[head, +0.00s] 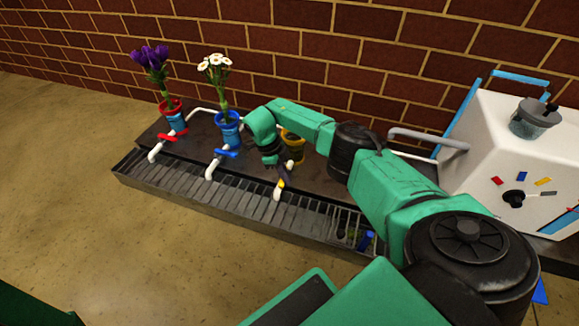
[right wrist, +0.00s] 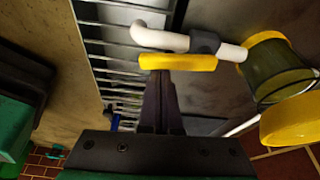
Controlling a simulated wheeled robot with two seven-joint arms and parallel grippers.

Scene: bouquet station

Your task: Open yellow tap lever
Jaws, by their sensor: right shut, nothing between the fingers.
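The yellow tap lever (right wrist: 178,62) is a short bar in the right wrist view, lying roughly parallel to the white tap pipe (right wrist: 160,38). In the head view only a small part of the yellow lever (head: 281,184) shows beside the spout. My right gripper (head: 286,172) is shut and empty. Its dark fingertips (right wrist: 162,78) are right at the lever's lower edge in the wrist view; I cannot tell whether they touch. My left gripper is not in view.
A yellow-rimmed pot (head: 293,146) stands behind the tap. Red (head: 168,137) and blue (head: 226,153) levers sit on taps to the left, near pots with flowers. A slatted drain (head: 230,199) runs along the front. A white machine (head: 520,150) stands at right.

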